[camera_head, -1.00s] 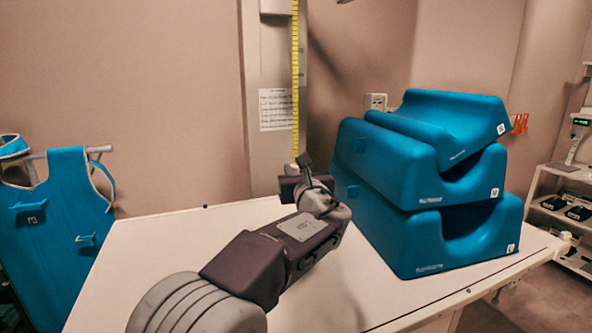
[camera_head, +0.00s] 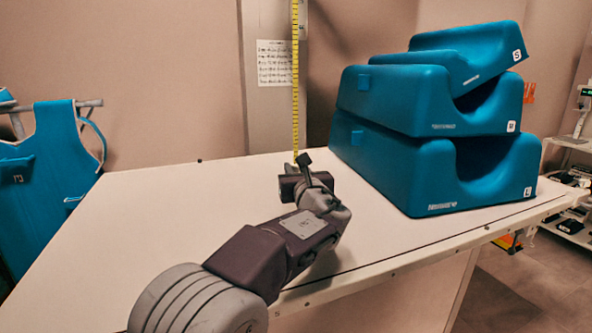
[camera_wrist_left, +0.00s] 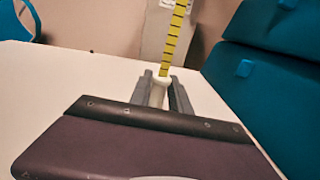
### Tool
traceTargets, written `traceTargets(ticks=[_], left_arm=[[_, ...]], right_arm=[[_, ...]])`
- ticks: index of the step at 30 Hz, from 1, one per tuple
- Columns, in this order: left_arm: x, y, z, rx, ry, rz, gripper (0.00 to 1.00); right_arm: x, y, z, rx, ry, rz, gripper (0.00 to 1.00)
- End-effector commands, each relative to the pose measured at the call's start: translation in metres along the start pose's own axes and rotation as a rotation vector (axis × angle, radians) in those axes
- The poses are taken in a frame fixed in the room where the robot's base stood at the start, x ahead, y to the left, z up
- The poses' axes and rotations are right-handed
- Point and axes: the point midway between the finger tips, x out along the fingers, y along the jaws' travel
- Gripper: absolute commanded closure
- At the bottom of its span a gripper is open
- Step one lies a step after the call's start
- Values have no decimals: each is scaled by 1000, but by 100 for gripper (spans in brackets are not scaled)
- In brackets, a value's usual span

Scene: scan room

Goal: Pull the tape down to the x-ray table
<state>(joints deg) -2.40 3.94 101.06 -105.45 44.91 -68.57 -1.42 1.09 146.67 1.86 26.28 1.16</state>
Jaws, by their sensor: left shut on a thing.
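The yellow tape (camera_head: 295,85) hangs straight down in front of the wall column, and its lower end is at my left gripper (camera_head: 295,167). In the left wrist view the tape (camera_wrist_left: 173,45) ends in a pale end piece (camera_wrist_left: 160,83). That piece sits between the two grey fingers of my left gripper (camera_wrist_left: 161,95), which is shut on it. The white x-ray table (camera_head: 150,215) lies below the gripper. I cannot tell the exact gap between the tape end and the table top. My right gripper is not in view.
Several blue foam blocks (camera_head: 400,165) are stacked on the table's right side. A blue apron (camera_head: 50,170) hangs on a rack at the left. A printed sheet (camera_head: 274,62) is on the column behind the tape. The table's left part is clear.

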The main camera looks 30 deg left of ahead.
Motion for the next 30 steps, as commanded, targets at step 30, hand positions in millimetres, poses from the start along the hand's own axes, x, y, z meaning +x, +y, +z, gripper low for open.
traceTargets(ticks=[30], left_arm=[[-91, 0, 1, 0, -1, 0, 60]], right_arm=[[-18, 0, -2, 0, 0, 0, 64]])
